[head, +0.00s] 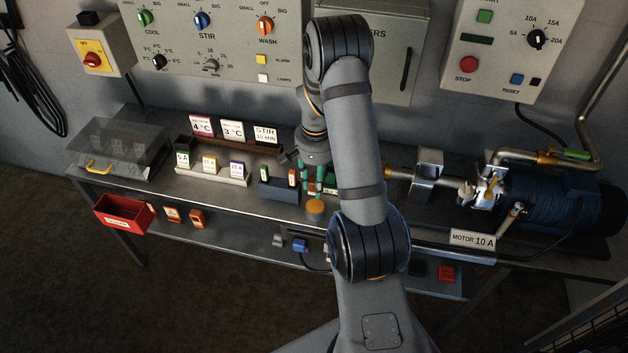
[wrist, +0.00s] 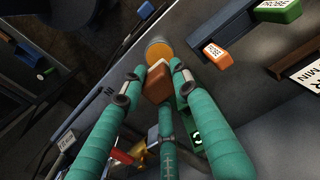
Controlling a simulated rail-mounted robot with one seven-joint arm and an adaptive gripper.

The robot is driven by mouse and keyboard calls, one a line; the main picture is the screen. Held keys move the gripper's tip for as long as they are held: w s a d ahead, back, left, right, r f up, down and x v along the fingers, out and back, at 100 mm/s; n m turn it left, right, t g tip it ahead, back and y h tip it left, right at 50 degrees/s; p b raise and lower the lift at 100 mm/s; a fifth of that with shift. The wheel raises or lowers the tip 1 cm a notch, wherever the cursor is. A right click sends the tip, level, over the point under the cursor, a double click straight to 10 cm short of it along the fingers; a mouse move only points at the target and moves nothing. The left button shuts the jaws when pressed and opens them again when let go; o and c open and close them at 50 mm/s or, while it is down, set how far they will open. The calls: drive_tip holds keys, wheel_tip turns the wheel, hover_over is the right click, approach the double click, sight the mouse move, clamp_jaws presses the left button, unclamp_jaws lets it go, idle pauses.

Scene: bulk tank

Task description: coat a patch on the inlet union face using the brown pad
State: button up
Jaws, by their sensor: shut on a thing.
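My gripper (head: 314,182) has teal fingers pointing down over the middle of the bench. In the wrist view the fingers (wrist: 157,84) are closed on a small brown block, the brown pad (wrist: 156,88). In the head view the pad cannot be made out clearly. A round orange-topped pot (head: 315,207) stands just below and in front of the fingers; it also shows in the wrist view (wrist: 160,50), just beyond the pad. To the right, a pale pipe (head: 402,175) runs through a metal bracket to a bright metal pump fitting (head: 487,190). I cannot tell which part is the inlet union face.
A dark blue holder (head: 279,191) with green and orange probe blocks stands just left of my gripper. Label stands (head: 212,173), a clear-lidded box (head: 115,150) and a red bin (head: 124,214) are farther left. A blue motor (head: 555,195) fills the right end.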

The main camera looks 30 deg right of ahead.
sight(315, 207)
drive_tip(key=shift+f+b, duration=1.9)
drive_tip(key=shift+f, duration=0.95)
drive_tip(key=shift+s+a+f+b, duration=0.1)
drive_tip(key=shift+f+b, duration=0.5)
drive_tip(key=shift+b, duration=0.1)
drive_tip(key=shift+r, duration=0.1)
drive_tip(key=shift+r+p, duration=2.5)
drive_tip(key=shift+r, duration=0.95)
